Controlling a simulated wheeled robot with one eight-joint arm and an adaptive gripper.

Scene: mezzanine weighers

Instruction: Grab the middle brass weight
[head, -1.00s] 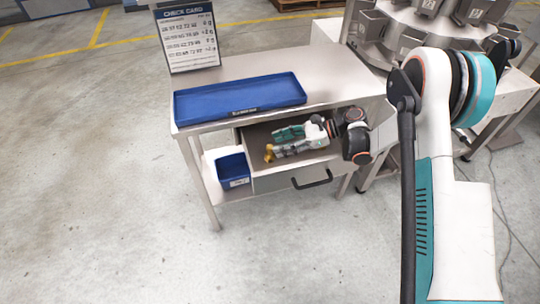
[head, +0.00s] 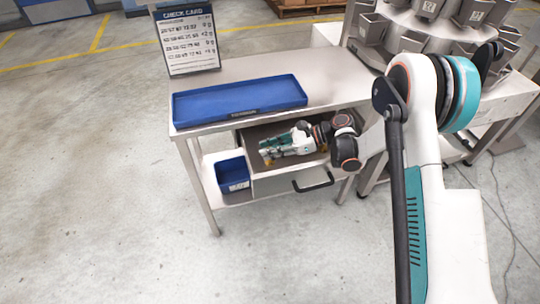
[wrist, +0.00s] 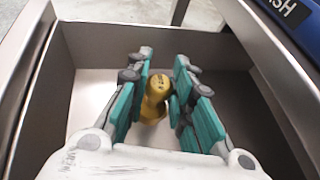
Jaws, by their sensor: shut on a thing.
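A brass weight (wrist: 155,98) with a rounded knob stands between the teal-padded fingers of my gripper (wrist: 164,72) in the wrist view. The fingers are shut on it from both sides. In the head view, my gripper (head: 268,152) is inside the open drawer (head: 270,180) under the table top. A little brass colour shows beside the fingertips there, too small to make out. Only one weight shows clearly; any others are hidden by my gripper and wrist, so I cannot tell its place in a row.
A blue tray (head: 240,110) lies on the table top (head: 250,68) above the drawer. A check card (head: 187,42) stands behind it. A small blue bin (head: 233,174) sits on the lower shelf. The weigher machine (head: 430,40) stands at the right. Drawer walls surround my gripper closely.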

